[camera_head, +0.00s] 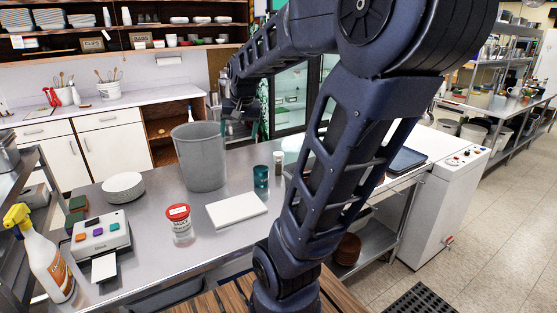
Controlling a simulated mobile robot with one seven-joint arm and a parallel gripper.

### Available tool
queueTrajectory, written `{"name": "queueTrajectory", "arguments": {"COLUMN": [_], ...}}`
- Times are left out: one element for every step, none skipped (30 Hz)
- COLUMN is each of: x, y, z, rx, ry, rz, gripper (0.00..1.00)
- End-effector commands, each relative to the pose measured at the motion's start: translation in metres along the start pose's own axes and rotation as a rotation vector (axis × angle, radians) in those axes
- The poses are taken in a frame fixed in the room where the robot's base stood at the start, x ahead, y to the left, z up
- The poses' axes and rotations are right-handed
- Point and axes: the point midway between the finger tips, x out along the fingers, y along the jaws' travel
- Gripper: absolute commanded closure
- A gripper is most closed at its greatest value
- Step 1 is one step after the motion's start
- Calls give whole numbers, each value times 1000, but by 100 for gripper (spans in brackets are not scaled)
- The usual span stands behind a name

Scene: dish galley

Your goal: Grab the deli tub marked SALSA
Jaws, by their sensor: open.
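A small clear deli tub (180,226) with a red lid and a label stands upright on the steel counter. Its label has red lettering that looks more like SAUCE than SALSA, but it is too small to read surely. No other deli tub is plain to see. My gripper (238,127) is raised above the far part of the counter, behind and right of the tub, beside the grey bin. It is well apart from the tub. Its fingers are small and dark in this view, open, with nothing seen between them.
A tall grey bin (201,158) stands behind the tub. A white board (237,210) lies right of it, with a teal cup (261,177) beyond. A label machine (101,238), white plates (123,187) and a spray bottle (47,255) are left. My arm hides the counter's middle right.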

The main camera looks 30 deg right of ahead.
Motion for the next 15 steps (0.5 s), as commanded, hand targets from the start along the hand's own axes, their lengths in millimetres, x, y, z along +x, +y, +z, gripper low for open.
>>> {"name": "queueTrajectory", "arguments": {"x": [6,9,13,16,20,25,28,33,38,42,47,53,58,62,69], "y": [2,3,6,7,9,12,14,16,19,21,24,27,30,33,36], "z": [-15,-23,-34,-42,-50,-60,-68,-76,-87,-95,-102,-113,-120,-128,-137], "rx": [35,57,88,109,132,162,184,205,235,257,279,308,330,351,379], "ry": [-8,-11,-15,-18,-21,-25,-26,-29,-31,-32,-33,-35,-36,-36,-38], "rz": [6,9,14,18,22,28,33,38,45,51,57,65,72,79,89], "gripper": [21,21,21,21,21,21,21,21,21,21,21,21,21,21,21]}}
